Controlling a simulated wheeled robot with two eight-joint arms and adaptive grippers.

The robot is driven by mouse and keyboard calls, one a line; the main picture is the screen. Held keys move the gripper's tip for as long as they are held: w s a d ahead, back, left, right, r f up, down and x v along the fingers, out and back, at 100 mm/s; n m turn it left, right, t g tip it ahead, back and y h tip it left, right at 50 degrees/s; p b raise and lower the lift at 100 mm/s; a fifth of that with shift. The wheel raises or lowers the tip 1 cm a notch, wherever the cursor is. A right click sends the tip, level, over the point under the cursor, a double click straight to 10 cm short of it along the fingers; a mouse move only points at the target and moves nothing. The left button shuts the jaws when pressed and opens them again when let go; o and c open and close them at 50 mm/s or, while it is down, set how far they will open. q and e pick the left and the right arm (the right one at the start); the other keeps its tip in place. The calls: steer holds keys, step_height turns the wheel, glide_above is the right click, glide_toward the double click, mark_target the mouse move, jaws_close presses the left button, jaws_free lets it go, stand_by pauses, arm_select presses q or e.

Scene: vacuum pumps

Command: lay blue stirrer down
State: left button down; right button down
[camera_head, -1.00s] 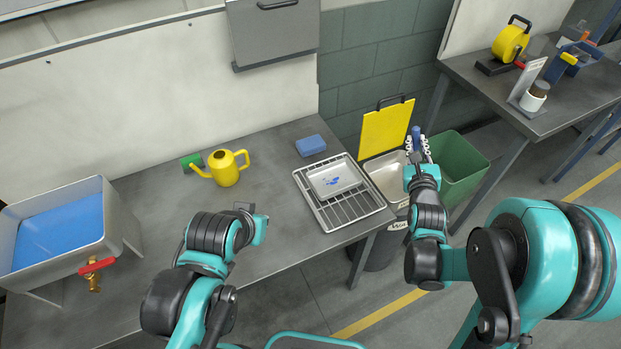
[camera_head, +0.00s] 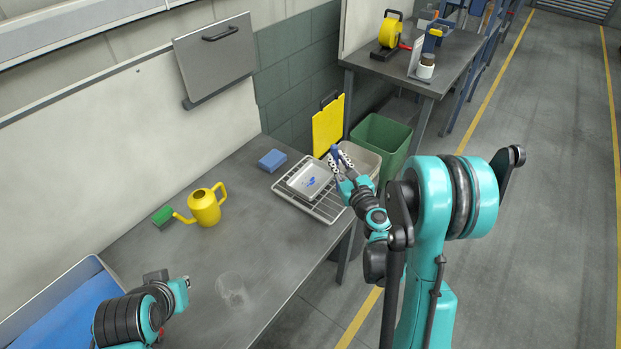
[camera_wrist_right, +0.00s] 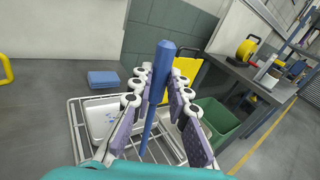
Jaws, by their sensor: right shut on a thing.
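The blue stirrer (camera_wrist_right: 158,85) stands roughly upright between the fingers of my right gripper (camera_wrist_right: 158,92) in the right wrist view. The gripper is shut on it, and its lower end shows below the fingers. In the head view the top of the stirrer (camera_head: 335,152) shows small at my right gripper (camera_head: 342,164). Blue bits lie in the tray. My left gripper (camera_head: 180,287) is over the table at lower left; its fingers are not clear.
A yellow watering can (camera_head: 205,208), a green block (camera_head: 162,217) and a blue sponge (camera_head: 272,160) stand on the grey table (camera_head: 260,235). A faint clear glass (camera_head: 232,288) is near my left gripper. Bins (camera_head: 380,145) stand beyond the rack.

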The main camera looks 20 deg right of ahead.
steer(key=s+d+r+y, duration=0.2)
steer(key=d+r+y, duration=0.15)
steer(key=r, duration=0.35)
steer(key=w+a+f+b, duration=0.6)
steer(key=w+a+f, duration=0.1)
steer(key=f, duration=0.3)
steer(key=shift+a+f+n, duration=0.35)
steer(key=shift+a+n, duration=0.05)
steer(key=shift+a, duration=0.3)
steer(key=c, duration=1.5)
jaws_free()
steer(key=shift+w, duration=0.1)
steer(key=shift+o, duration=0.2)
